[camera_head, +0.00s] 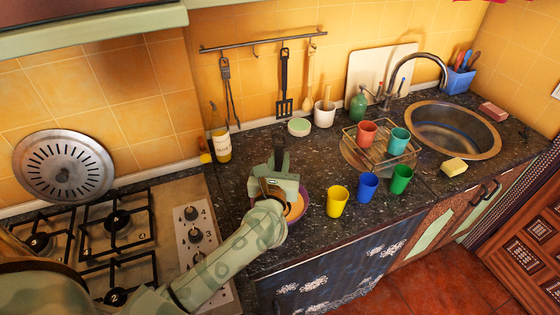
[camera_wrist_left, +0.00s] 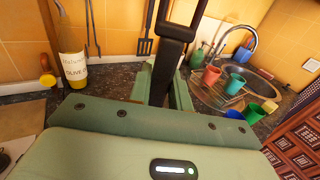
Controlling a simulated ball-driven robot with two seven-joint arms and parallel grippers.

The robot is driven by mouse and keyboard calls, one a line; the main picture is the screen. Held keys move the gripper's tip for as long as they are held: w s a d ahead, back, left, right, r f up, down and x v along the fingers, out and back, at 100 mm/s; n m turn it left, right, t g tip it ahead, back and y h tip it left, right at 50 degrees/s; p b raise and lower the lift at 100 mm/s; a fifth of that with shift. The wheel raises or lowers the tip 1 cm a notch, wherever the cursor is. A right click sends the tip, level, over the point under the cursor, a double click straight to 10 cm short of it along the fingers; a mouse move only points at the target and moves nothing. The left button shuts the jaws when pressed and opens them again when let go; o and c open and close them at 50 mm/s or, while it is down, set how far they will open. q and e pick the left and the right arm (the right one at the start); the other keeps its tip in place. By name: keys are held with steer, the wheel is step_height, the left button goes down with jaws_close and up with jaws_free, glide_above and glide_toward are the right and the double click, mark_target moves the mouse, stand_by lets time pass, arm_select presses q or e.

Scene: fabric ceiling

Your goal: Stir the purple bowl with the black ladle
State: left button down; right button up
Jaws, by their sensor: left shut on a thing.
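The purple bowl (camera_head: 304,203) stands on the dark counter, with orange contents inside. My left gripper (camera_head: 279,172) is over the bowl and covers much of it. It is shut on the black ladle (camera_head: 280,150), whose handle sticks up above the fingers. The ladle's lower end is hidden behind the gripper, so I cannot tell how deep it sits. In the left wrist view the ladle's dark handle (camera_wrist_left: 172,42) rises upright between the green fingers (camera_wrist_left: 165,88). The bowl is hidden there. My right gripper is not in view.
Yellow (camera_head: 338,201), blue (camera_head: 367,186) and green (camera_head: 401,179) cups stand right of the bowl. Behind them is a dish rack (camera_head: 380,160) with two cups. An oil bottle (camera_head: 220,140) stands at the back left. The gas stove (camera_head: 165,215) is on the left.

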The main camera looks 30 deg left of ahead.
mark_target(278, 143)
arm_select(q)
steer(key=shift+r, duration=0.15)
steer(key=r+p, duration=0.3)
steer(key=s+r+p, duration=0.1)
steer(key=r+p, duration=0.3)
steer(key=shift+s+d, duration=0.2)
steer(key=shift+r, duration=0.1)
stand_by(0.5)
